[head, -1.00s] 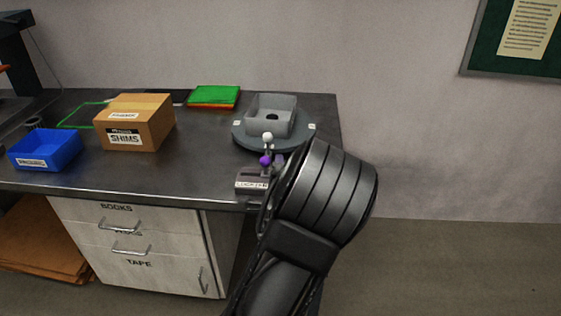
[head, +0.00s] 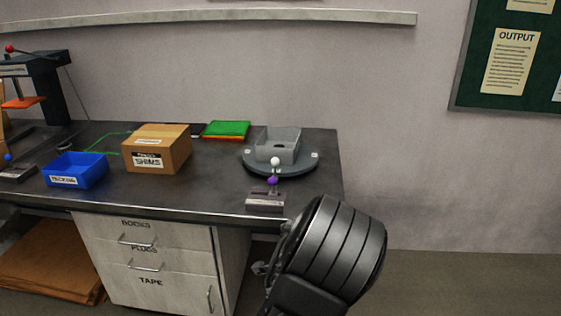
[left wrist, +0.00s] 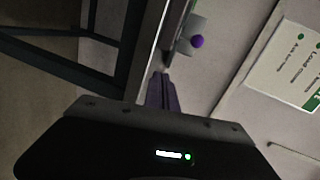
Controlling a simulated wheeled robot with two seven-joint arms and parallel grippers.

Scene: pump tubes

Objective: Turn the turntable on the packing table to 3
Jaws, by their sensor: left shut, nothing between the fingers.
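The turntable (head: 300,169) is a round grey disc near the right end of the packing table (head: 215,188). A grey open box (head: 290,147) sits on it, and small white tags show on its rim, too small to read. A white ball knob (head: 275,161) shows at its front edge. Just in front is a small labelled block (head: 265,200) with a purple ball (head: 272,181) above it. The purple ball also shows in the left wrist view (left wrist: 197,41). My left gripper (left wrist: 161,84) is shut and empty, apart from the ball, near the table edge. My right gripper is out of view.
A cardboard SHIMS box (head: 157,150), a blue bin (head: 76,171) and a green-topped stack (head: 226,130) stand left of the turntable. A drawer cabinet (head: 150,250) is under the table. Bare tabletop lies between the SHIMS box and the turntable.

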